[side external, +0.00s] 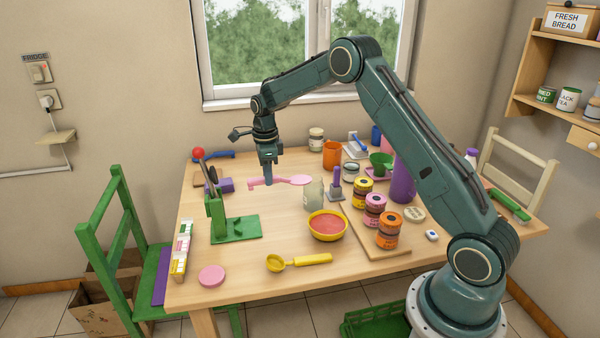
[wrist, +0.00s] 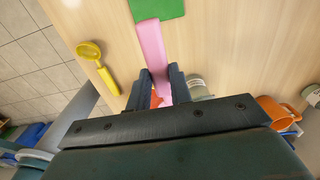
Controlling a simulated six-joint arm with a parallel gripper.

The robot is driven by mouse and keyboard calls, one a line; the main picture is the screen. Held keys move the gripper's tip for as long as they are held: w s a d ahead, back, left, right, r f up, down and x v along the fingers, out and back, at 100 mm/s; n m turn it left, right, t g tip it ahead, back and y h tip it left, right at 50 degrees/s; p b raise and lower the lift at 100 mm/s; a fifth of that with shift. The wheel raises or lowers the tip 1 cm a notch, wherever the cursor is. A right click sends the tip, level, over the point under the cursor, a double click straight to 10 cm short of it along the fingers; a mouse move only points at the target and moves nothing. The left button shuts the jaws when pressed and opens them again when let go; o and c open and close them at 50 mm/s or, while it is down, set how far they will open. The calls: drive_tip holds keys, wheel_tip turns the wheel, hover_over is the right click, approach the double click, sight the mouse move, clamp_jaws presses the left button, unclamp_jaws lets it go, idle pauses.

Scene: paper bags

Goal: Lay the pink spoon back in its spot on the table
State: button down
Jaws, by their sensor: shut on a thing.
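The pink spoon (side external: 296,180) is held in the air above the table (side external: 240,283), roughly level, with its round end to the right in the side view. My gripper (side external: 268,180) is shut on its handle, and the fingers hide part of it. In the wrist view the pink handle (wrist: 151,42) sticks out from between the fingertips of my gripper (wrist: 161,74). The spoon's round end is hidden there. I cannot tell which place on the table is its spot.
A green press (side external: 236,228) stands left of the spoon. A yellow bowl (side external: 341,237) with red contents and a cloudy jar (side external: 312,194) are close on the right. A yellow scoop (side external: 305,260) and a pink disc (side external: 211,276) lie at the front. Jars crowd the right side.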

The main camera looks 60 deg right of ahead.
wheel_tip(320, 180, down, 10)
drive_tip(key=shift+r, duration=0.25)
drive_tip(key=shift+f, duration=0.1)
drive_tip(key=shift+f, duration=2.05)
drive_tip(key=shift+f, duration=0.2)
drive_tip(key=c, duration=1.3)
unclamp_jaws()
drive_tip(key=shift+o, duration=0.2)
drive_tip(key=shift+r, duration=0.15)
wheel_tip(320, 180, up, 12)
drive_tip(key=shift+f, duration=0.1)
